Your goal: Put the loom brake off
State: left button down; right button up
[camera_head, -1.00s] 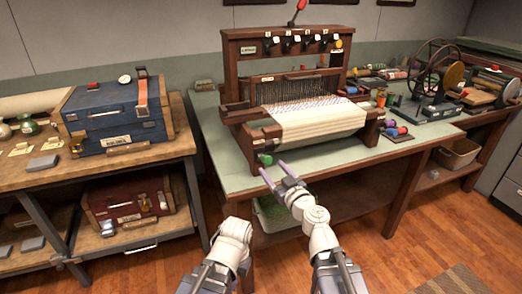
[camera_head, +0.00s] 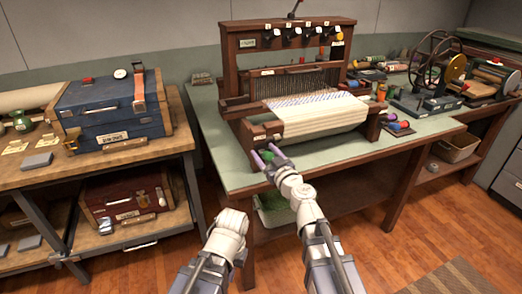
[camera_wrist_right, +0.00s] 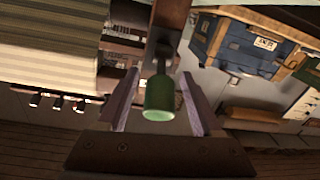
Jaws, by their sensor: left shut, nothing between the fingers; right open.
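The wooden loom (camera_head: 290,80) stands on the green-topped table, with a cream cloth roll (camera_head: 325,118) at its front. A green-ended brake handle (camera_head: 267,156) is at the loom's lower front left corner. My right gripper (camera_head: 265,157) is there, open, its fingers on either side of the handle. In the right wrist view the green handle (camera_wrist_right: 160,100) lies between the two open fingers (camera_wrist_right: 160,74), with gaps visible on both sides. My left gripper (camera_head: 234,218) is low in front of the table, shut and empty, away from the loom; its fingers are hard to make out.
A blue case (camera_head: 112,118) stands on the wooden shelf at left, with a red case (camera_head: 125,198) below it. A spinning wheel (camera_head: 435,75) and spools (camera_head: 398,126) are right of the loom. The table's front strip (camera_head: 330,155) is mostly clear.

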jog(key=shift+w+a, duration=0.2)
jog(key=shift+w, duration=0.4)
grip_shut()
dwell(1.0)
